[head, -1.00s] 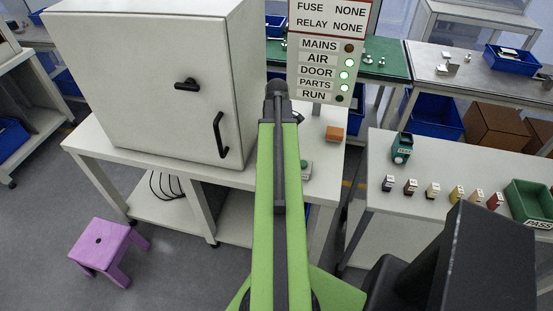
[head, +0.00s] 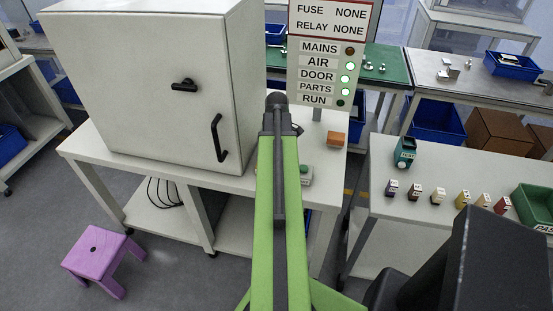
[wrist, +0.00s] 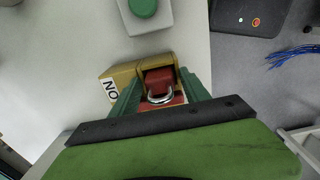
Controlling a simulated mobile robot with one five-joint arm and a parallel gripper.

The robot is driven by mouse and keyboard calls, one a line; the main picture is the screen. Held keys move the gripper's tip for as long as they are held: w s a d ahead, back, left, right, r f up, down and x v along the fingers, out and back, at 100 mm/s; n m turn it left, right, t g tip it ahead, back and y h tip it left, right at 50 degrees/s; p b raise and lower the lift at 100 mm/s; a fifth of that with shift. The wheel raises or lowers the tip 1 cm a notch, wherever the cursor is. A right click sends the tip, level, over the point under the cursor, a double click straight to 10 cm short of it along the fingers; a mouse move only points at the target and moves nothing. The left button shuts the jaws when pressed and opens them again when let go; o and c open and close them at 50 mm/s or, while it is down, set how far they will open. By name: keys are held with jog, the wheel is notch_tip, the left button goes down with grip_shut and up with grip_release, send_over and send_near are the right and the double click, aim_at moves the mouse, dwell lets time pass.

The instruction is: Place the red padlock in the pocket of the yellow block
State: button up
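In the wrist view the yellow block (wrist: 127,74), with a white letter label on its left part, lies on the white table. The red padlock (wrist: 158,79), with a silver shackle towards me, sits in front of or within the block's recess; how deep I cannot tell. My gripper (wrist: 161,86) has its two green fingers apart, one on each side of the padlock. Yellow shows between the padlock and the right finger, so I see no grip on it. In the head view my arm hides the gripper, block and padlock.
A box with a green button (wrist: 143,6) stands just beyond the block. The white cabinet (head: 140,90) stands left and the sign panel (head: 322,55) behind. A side table at right holds several small coloured parts.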

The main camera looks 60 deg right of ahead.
jog(key=shift+r, duration=0.1)
notch_tip(320, 180, up, 12)
jog(key=p, duration=1.2)
jog(key=shift+r, duration=0.15)
